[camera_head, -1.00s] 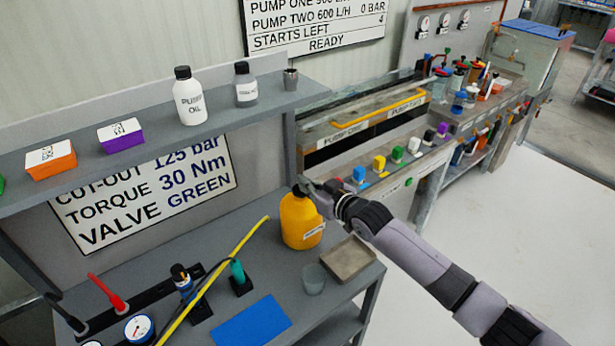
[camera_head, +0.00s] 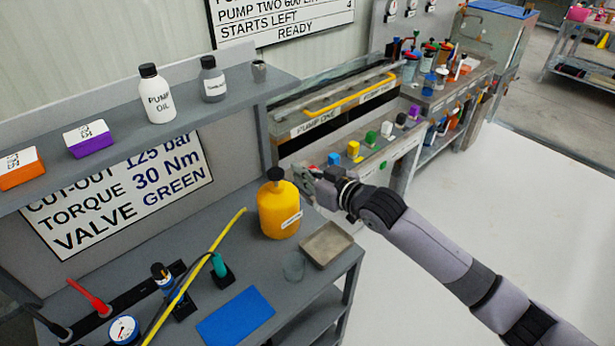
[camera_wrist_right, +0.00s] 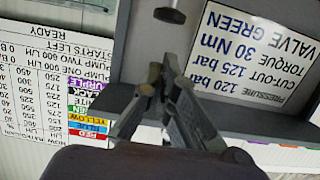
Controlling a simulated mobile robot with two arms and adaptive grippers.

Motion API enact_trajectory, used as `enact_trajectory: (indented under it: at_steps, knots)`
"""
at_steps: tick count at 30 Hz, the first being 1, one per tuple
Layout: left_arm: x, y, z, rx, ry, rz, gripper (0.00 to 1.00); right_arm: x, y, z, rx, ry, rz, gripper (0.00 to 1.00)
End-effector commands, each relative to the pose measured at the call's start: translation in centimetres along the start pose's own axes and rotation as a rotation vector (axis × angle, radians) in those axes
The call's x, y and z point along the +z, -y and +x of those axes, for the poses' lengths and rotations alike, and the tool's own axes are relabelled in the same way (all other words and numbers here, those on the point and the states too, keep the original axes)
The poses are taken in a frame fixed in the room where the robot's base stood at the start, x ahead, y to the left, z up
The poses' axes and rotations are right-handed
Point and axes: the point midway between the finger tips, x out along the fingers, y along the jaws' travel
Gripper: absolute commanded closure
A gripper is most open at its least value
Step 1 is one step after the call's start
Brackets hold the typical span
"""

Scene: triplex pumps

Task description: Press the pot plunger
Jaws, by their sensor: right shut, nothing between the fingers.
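The yellow pot (camera_head: 278,212) stands upright on the grey bench, with a white label on its front. Its black plunger (camera_head: 275,175) shows on top. My right gripper (camera_head: 304,173) is just right of the plunger, at about its height in the picture, with a small gap between them. In the right wrist view its fingers (camera_wrist_right: 162,72) come together at the tips with nothing between them. A dark part (camera_wrist_right: 169,15) lies beyond the tips there; I cannot tell what it is. My left gripper is not in view.
A shallow tray (camera_head: 326,229) and a clear cup (camera_head: 293,267) stand right and in front of the pot. A yellow hose (camera_head: 205,265) runs left of it. The shelf above holds a pump oil bottle (camera_head: 157,98). The pump bench (camera_head: 350,120) stands behind my right arm.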

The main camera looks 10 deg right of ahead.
Motion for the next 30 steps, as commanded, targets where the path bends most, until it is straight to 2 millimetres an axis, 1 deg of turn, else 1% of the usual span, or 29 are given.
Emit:
enact_trajectory:
  at_steps: [3, 7, 30]
  knots:
    - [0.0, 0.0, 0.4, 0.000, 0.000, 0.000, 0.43, 0.1, 0.0, -1.1, 0.000, 0.000, -0.001, 1.00]
    - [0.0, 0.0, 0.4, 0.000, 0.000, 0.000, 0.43, 0.0, 0.0, -1.7, -0.001, -0.001, 0.000, 1.00]
    - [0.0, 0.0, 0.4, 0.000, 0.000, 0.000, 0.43, -0.1, 0.1, -1.7, -0.001, -0.001, 0.000, 1.00]
